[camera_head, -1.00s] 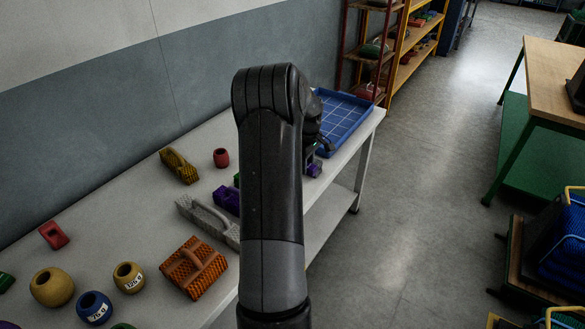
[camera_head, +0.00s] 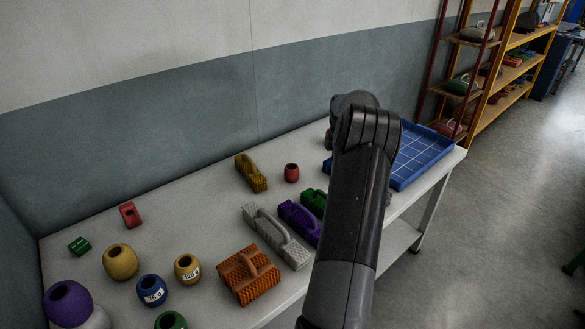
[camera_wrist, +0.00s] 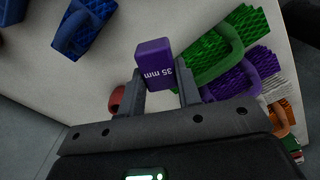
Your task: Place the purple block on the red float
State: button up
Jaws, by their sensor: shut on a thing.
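The purple block (camera_wrist: 155,65), marked 35 mm, is held between the fingers of my gripper (camera_wrist: 162,88) in the wrist view. My gripper is shut on it. In the head view the arm hides my gripper and the block. The small red float (camera_head: 291,173) stands on the table left of my arm, between the yellow brush and the blue tray. In the wrist view a red piece (camera_wrist: 116,99), likely this float, shows partly behind the left finger. The block is apart from the float in the picture.
Yellow (camera_head: 251,172), grey (camera_head: 277,236), purple (camera_head: 299,221), green (camera_head: 314,201) and orange (camera_head: 249,275) brush-like objects lie on the table (camera_head: 200,215). A blue gridded tray (camera_head: 432,172) is at the right end. Several other floats and a red block (camera_head: 130,215) are at left.

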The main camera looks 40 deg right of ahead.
jog(key=w+a+r+n, duration=0.1)
jog(key=w+r+n, duration=0.45)
jog(key=w, duration=0.25)
send_over(290, 167)
notch_tip(290, 167, down, 8)
jog(key=shift+a+r, duration=0.1)
jog(key=shift+s+f, duration=0.1)
jog(key=shift+f, duration=1.9)
jog(key=shift+f, duration=0.1)
jog(key=o, duration=1)
